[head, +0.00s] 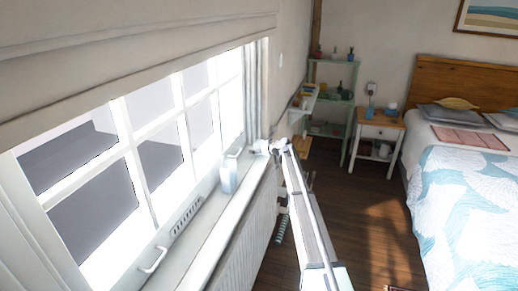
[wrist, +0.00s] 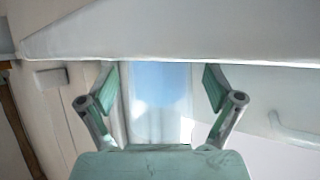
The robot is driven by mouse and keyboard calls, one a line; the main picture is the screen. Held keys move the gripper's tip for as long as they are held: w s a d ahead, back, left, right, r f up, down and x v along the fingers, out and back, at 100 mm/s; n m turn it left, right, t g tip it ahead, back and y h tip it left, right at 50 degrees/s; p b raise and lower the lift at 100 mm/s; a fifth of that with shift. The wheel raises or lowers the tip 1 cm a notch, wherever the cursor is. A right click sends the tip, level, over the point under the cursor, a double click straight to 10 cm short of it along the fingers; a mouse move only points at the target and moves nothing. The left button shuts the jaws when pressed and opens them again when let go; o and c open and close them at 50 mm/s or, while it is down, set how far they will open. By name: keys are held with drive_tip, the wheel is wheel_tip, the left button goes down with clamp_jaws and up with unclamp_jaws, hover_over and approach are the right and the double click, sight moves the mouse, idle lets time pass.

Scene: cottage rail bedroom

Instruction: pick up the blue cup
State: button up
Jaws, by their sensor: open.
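A pale blue, upright cup-like vessel (head: 228,175) stands on the white windowsill in the head view. In the wrist view a pale blue upright shape (wrist: 160,88) fills the gap between the fingers; it looks like the same vessel, with its top cut off by a white edge. My gripper (wrist: 160,84) is open, one green-padded finger on each side of that shape. I cannot tell whether either finger touches it. In the head view my arm reaches to the sill just beyond the vessel, and the fingers are too small to make out.
The window (head: 130,150) with its handles runs along the left, above a white radiator (head: 245,230). A bedside table (head: 379,132) with small items, a green shelf (head: 333,95) and a bed (head: 470,190) stand further off. The wooden floor between is mostly clear.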

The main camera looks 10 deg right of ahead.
drive_tip(key=c, duration=1.3)
drive_tip(key=shift+o, duration=0.2)
drive_tip(key=shift+r, duration=0.2)
